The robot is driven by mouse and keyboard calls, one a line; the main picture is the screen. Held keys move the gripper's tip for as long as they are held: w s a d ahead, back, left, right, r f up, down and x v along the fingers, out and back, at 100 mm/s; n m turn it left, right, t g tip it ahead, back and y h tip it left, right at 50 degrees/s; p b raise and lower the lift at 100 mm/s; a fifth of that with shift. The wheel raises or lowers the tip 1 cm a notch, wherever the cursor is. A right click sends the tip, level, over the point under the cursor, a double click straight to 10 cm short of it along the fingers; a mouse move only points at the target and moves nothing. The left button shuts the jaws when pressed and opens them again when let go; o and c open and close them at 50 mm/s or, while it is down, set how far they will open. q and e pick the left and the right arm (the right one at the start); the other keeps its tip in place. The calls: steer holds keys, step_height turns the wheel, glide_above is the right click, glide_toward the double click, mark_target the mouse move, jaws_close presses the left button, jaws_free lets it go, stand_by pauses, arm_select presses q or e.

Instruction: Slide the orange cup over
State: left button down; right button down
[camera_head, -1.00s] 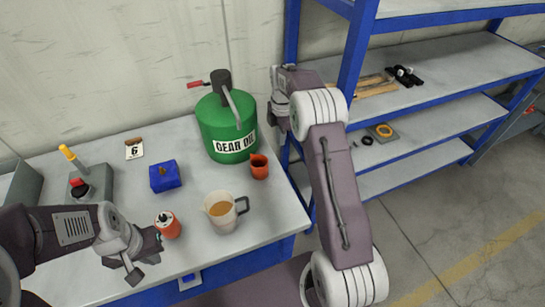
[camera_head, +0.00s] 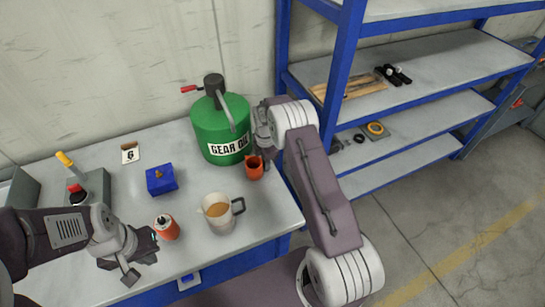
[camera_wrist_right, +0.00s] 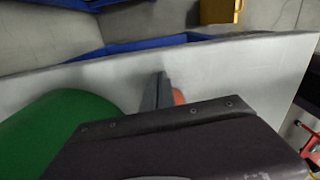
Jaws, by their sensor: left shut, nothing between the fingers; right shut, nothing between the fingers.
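The small orange cup (camera_head: 254,169) stands upright on the bench, just right of the green gear oil can. My right gripper (camera_head: 263,153) is shut and empty, low at the cup's far side; whether it touches the cup cannot be told. In the right wrist view the shut fingers (camera_wrist_right: 160,92) hide most of the cup, and only an orange sliver (camera_wrist_right: 178,97) shows beside them. My left gripper (camera_head: 140,262) is shut and empty over the bench's front edge at the left.
The green can (camera_head: 218,130) stands close left of the cup. A measuring jug (camera_head: 217,214) of brown liquid, an orange-red spray can (camera_head: 166,228) and a blue block (camera_head: 161,180) stand nearer. The bench's right edge is close to the cup. Blue shelving (camera_head: 340,110) stands to the right.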

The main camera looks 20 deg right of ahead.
steer(key=shift+a, duration=0.25)
steer(key=shift+s+a, duration=0.1)
steer(key=shift+a, duration=1.4)
steer(key=shift+d, duration=0.15)
